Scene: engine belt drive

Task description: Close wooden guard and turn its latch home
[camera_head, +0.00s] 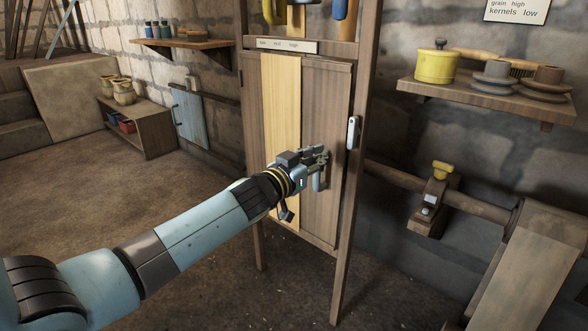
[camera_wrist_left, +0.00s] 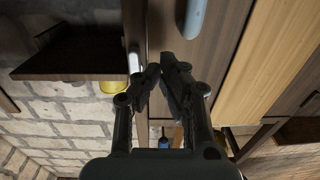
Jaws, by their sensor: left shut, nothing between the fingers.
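The wooden guard (camera_head: 281,100) is a door of brown planks with one pale plank, set in a tall post frame. It stands in or almost in its frame; I cannot tell whether it is fully flush. A blue-grey handle (camera_head: 317,181) is on its right part, and it also shows in the left wrist view (camera_wrist_left: 193,18). The pale metal latch (camera_head: 353,132) stands upright on the right post. My left gripper (camera_head: 324,157) is shut and empty in front of the guard, by the handle, left of and below the latch. In the wrist view its fingertips (camera_wrist_left: 164,73) point at the planks.
A shelf on the right holds a yellow pot (camera_head: 436,65) and grey stacked pieces (camera_head: 495,76). A yellow-topped block (camera_head: 435,200) sits on a beam below. A low cabinet (camera_head: 148,118) stands at the back left. The floor (camera_head: 120,215) at left is clear.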

